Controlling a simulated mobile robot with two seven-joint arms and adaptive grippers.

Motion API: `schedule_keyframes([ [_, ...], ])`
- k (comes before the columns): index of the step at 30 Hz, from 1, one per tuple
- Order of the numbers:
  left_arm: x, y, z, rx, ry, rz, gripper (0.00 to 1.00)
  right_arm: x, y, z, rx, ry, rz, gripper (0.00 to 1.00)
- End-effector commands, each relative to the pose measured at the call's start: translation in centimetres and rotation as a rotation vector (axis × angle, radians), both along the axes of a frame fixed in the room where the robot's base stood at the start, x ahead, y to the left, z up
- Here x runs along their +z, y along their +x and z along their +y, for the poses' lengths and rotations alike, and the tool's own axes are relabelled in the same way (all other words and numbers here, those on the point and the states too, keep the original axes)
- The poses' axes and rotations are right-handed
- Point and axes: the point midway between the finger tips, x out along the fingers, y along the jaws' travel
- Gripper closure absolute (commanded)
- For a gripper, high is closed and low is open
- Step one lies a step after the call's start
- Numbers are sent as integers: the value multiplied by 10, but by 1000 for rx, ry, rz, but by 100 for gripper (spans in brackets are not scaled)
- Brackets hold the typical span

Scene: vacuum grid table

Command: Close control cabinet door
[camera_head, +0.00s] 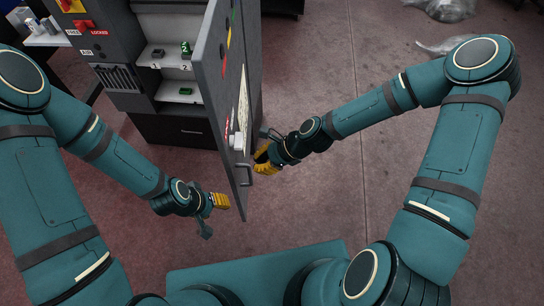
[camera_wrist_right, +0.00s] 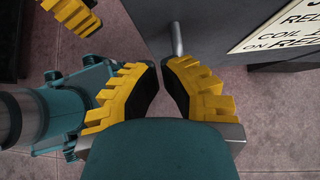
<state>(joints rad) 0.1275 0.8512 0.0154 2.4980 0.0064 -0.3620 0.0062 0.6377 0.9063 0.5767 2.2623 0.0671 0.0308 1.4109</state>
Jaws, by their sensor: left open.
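The grey control cabinet (camera_head: 188,131) stands at the left with its door (camera_head: 214,62) swung open towards me. A metal handle (camera_head: 246,174) sits near the door's lower free edge. My right gripper (camera_head: 265,160) is to the right of the door, close to the handle. In the right wrist view its yellow fingers (camera_wrist_right: 161,65) are apart with a narrow gap. The handle (camera_wrist_right: 177,38) shows just beyond the fingertips; contact cannot be told. My left gripper (camera_head: 224,201) is open and empty, left of the door's lower edge.
Inside the cabinet, shelves (camera_head: 172,72) hold small green and dark parts. A white-topped table (camera_head: 45,39) stands at the far left. Clear wrapped bundles (camera_head: 448,44) lie on the floor at the back right. The floor (camera_head: 335,200) right of the door is clear.

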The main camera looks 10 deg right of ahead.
Motion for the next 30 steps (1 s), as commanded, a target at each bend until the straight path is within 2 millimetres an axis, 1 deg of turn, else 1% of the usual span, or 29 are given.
schedule_keyframes([
  [1,-3,-1,0,-2,0,2,53,-9,1,9,4,1,2,100],
  [3,-5,-2,0,-2,-1,3,53,-17,2,18,4,1,0,100],
  [6,-5,-2,0,-4,-1,4,53,-14,6,32,5,0,-2,100],
  [12,-6,-2,-1,-4,-1,5,53,-14,9,49,2,-1,0,100],
  [16,-6,-2,-1,-4,-1,5,53,-13,10,52,1,-1,0,100],
  [26,-6,-2,-1,-4,-1,5,53,-13,10,53,-1,-1,0,100],
  [30,-7,-2,-1,-4,-1,5,53,-13,11,60,-11,-1,0,100],
])
